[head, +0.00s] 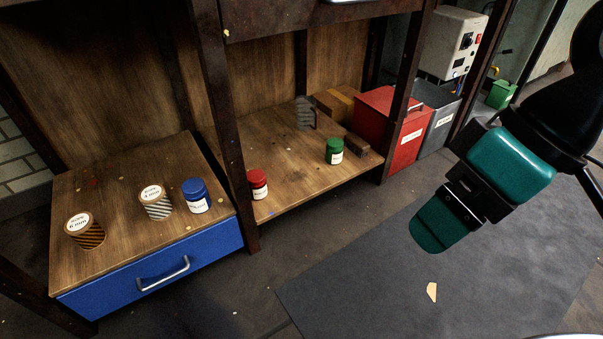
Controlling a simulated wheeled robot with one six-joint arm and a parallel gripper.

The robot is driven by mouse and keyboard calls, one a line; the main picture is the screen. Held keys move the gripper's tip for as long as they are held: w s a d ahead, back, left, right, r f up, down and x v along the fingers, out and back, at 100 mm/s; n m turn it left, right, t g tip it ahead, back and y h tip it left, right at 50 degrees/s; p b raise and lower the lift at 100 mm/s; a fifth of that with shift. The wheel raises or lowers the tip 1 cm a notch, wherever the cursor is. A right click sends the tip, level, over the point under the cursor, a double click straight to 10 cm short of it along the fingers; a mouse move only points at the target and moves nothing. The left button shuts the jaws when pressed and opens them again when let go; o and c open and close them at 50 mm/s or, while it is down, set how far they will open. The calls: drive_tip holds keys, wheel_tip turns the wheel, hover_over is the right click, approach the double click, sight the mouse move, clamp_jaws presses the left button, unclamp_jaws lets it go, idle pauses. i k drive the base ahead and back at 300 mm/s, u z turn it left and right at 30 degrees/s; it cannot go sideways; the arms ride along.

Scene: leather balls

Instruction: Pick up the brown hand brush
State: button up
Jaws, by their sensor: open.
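A small brown block-shaped thing (358,147), which looks like the brown hand brush, lies on the lower wooden shelf near its right end. It is just right of a green jar (334,151) and partly hidden behind it. My gripper (434,232) hangs at the right of the head view, over the dark floor mat and well apart from the brush. It is open, with nothing seen in it. One teal finger shows clearly; the gap between the fingers is hard to see from this angle.
A red-lidded jar (257,184) stands near the shelf's front edge. A cardboard box (337,103) and red bin (388,128) are behind and right of the brush. A dark post (405,95) stands at the shelf's right front corner. The floor mat (370,280) is mostly clear.

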sight(357, 145)
drive_tip(key=u, duration=0.2)
drive_tip(key=i, duration=0.95)
drive_tip(key=u, duration=0.25)
